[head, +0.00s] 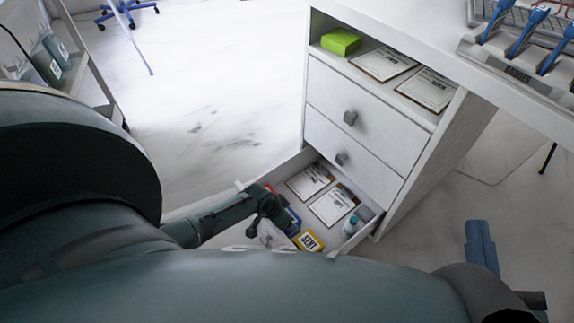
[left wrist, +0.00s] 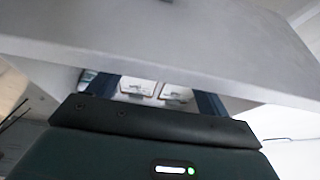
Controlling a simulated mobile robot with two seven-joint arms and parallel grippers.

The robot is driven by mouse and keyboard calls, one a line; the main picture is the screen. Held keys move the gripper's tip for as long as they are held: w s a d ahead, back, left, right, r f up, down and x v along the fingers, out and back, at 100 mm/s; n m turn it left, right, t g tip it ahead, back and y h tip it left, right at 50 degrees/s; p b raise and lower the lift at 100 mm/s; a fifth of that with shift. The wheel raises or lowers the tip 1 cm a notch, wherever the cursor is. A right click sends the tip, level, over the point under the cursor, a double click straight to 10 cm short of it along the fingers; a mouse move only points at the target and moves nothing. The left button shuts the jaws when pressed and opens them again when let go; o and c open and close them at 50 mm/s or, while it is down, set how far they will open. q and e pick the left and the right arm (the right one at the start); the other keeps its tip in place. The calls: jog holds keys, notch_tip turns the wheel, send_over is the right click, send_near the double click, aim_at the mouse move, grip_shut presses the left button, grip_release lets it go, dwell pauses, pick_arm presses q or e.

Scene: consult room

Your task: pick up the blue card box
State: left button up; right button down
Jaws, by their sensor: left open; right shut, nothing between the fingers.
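A blue item, which looks like the blue card box (head: 294,221), shows partly inside the open bottom drawer (head: 374,226), just right of my left gripper. My left gripper (head: 268,207) is over the drawer's near-left part and hides some of its contents. In the left wrist view, the left gripper (left wrist: 158,92) has its two dark blue fingers apart, with nothing seen held between them; the blue box cannot be made out there. My right gripper (head: 480,244) is shut and empty at the right, away from the drawer.
The drawer also holds clipboards (head: 333,205), a yellow box (head: 309,241), a small bottle (head: 350,227) and a red item (head: 271,189). A green box (head: 341,41) sits on the shelf above. A grey panel (left wrist: 160,55) crosses the left wrist view close up.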

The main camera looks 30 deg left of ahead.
pick_arm(q)
jog(key=b+x, duration=0.2)
jog(key=x, duration=0.2)
jog(key=shift+b, duration=0.35)
jog(key=shift+w+f, duration=0.15)
jog(key=shift+f, duration=0.05)
pick_arm(e)
jog(key=r+n+y, duration=0.1)
jog(key=w+r+n+t+y, duration=0.1)
jog(key=r, duration=0.1)
jog(key=shift+w+d+r+t+y, duration=0.1)
jog(key=shift+r+t+y, duration=0.1)
jog(key=shift+t+y, duration=0.1)
pick_arm(q)
jog(key=shift+c, duration=0.3)
jog(key=c, duration=0.8)
